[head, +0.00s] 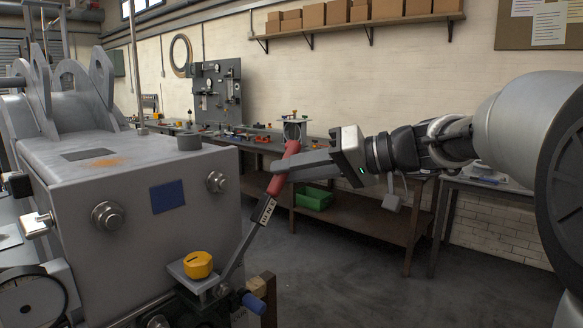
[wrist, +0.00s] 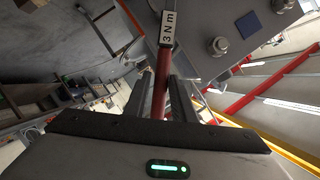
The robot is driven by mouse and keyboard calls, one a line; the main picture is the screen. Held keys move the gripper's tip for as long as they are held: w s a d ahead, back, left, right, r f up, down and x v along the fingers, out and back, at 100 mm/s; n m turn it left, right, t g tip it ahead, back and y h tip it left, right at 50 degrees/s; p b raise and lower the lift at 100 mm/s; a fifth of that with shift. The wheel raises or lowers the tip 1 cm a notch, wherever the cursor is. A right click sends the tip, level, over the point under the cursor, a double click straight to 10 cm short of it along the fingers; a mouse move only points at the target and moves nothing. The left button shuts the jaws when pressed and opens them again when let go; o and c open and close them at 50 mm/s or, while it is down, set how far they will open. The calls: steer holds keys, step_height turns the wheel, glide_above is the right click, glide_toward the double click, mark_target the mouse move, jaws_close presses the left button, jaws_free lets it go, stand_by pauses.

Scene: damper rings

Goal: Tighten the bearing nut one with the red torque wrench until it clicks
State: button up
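The torque wrench has a red handle (head: 279,180) and a dark shaft that slants down and left across the corner of the grey housing (head: 85,260). A white label on the shaft reads "3 N m" in the wrist view (wrist: 168,29). My gripper (head: 285,172) is shut on the red handle, with a finger on either side of it (wrist: 163,95). The wrench's lower end reaches beside a bracket with a yellow cap (head: 198,264); what it sits on is hidden.
A blue square (head: 168,196) is on the housing face. A blue-ended part (head: 254,302) sticks out below the wrench. A workbench (head: 345,165) with tools and a green bin (head: 313,198) stands behind. The floor (head: 390,285) at the right is clear.

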steer(key=shift+f, duration=0.1)
steer(key=shift+w+d+f+m+y+b, duration=0.15)
steer(key=shift+w+d+f+m, duration=0.15)
steer(key=shift+w+d+f, duration=0.2)
steer(key=shift+w+d+f+m+y+b, duration=0.15)
steer(key=shift+w+d+f+m, duration=0.2)
steer(key=shift+f, duration=0.25)
steer(key=shift+w, duration=0.1)
steer(key=shift+w+f+g, duration=0.15)
steer(key=shift+f+g, duration=0.15)
stand_by(0.3)
steer(key=shift+w+d+f+m+y+b, duration=0.2)
steer(key=shift+w+d+f+m, duration=0.15)
steer(key=shift+f, duration=0.25)
steer(key=shift+w+d+f+m+y+b, duration=0.2)
steer(key=shift+w+f+m, duration=0.1)
steer(key=shift+f, duration=0.25)
steer(key=shift+w+d+f, duration=0.15)
steer(key=shift+f, duration=0.3)
steer(key=shift+n+h, duration=0.3)
steer(key=shift+n, duration=0.3)
steer(key=shift+s+a+r+b, duration=0.2)
steer(key=shift+s+r+b, duration=0.05)
steer(key=shift+r, duration=0.35)
steer(key=shift+s+a+r+b, duration=0.2)
steer(key=shift+s+r+b, duration=0.1)
steer(key=shift+r, duration=0.35)
steer(key=shift+s+a+r+b, duration=0.2)
steer(key=shift+s+r+b, duration=0.05)
steer(key=shift+r, duration=0.35)
